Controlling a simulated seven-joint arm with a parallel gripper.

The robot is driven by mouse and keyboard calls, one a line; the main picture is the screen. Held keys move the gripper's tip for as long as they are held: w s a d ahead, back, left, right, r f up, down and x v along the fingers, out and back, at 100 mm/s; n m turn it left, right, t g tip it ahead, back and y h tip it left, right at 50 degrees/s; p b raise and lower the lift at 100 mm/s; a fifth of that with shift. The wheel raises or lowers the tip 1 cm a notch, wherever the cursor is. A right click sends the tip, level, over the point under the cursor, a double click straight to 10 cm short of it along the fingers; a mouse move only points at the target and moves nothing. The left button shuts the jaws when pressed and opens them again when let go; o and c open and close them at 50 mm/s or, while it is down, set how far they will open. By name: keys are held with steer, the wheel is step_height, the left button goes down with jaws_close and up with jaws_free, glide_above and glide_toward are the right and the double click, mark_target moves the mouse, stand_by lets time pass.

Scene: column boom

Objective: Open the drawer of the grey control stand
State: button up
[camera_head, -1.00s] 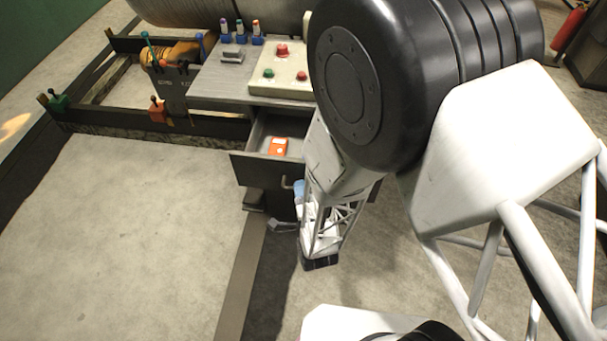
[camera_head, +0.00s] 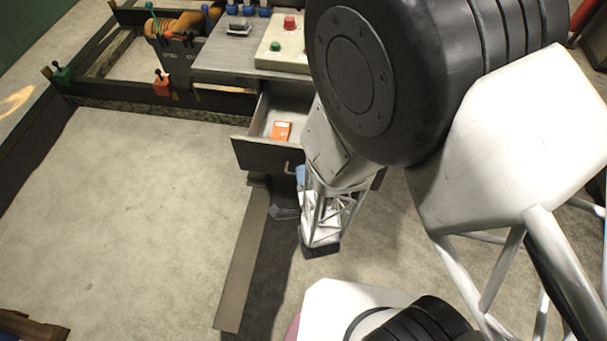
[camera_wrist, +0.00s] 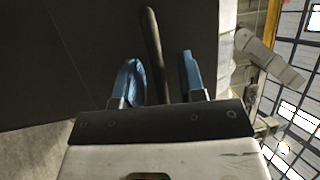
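The grey control stand (camera_head: 225,62) is at the upper middle of the head view. Its drawer (camera_head: 262,154) stands open, pulled out from under the top, with an orange item (camera_head: 282,131) inside. The drawer's bar handle (camera_head: 289,168) is on the dark front and partly hidden by my arm. My gripper (camera_head: 301,176) is at the handle, with only a bit of blue finger showing. In the wrist view, the blue fingers of my gripper (camera_wrist: 160,82) are apart, with the dark handle (camera_wrist: 152,45) between them. A gap shows between the handle and the right finger.
A panel with red and green buttons (camera_head: 283,47) sits on the stand top. Dark floor beams (camera_head: 170,100) with coloured levers run at the left. A brown strip (camera_head: 245,265) lies on the floor below the drawer.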

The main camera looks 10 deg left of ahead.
mark_target(300, 156)
steer(key=shift+r, duration=0.15)
steer(key=shift+r, duration=0.75)
steer(key=o, duration=0.3)
steer(key=shift+r, duration=0.85)
steer(key=o, duration=0.5)
steer(key=s+d, duration=0.1)
steer(key=s, duration=0.1)
steer(key=shift+s+d+r, duration=0.2)
steer(key=shift+s+d, duration=0.15)
steer(key=shift+o, duration=0.2)
steer(key=shift+s+d+r, duration=0.1)
steer(key=shift+s+d, duration=0.55)
steer(key=shift+s, duration=0.35)
steer(key=shift+s+d+r, duration=0.1)
steer(key=shift+s+d, duration=0.25)
steer(key=shift+s, duration=0.2)
steer(key=shift+s+d+r, duration=0.1)
steer(key=shift+s+d, duration=0.2)
steer(key=shift+s, duration=0.25)
steer(key=c, duration=0.8)
steer(key=shift+s+d+r, duration=0.1)
steer(key=shift+s+d, duration=0.6)
steer(key=shift+s, duration=0.4)
steer(key=shift+s+d+r, duration=0.1)
steer(key=shift+s+d, duration=0.65)
steer(key=shift+s, duration=0.4)
steer(key=shift+s+d+r, duration=0.1)
steer(key=shift+s+d, duration=0.6)
steer(key=shift+s, duration=0.4)
steer(key=shift+c, duration=0.2)
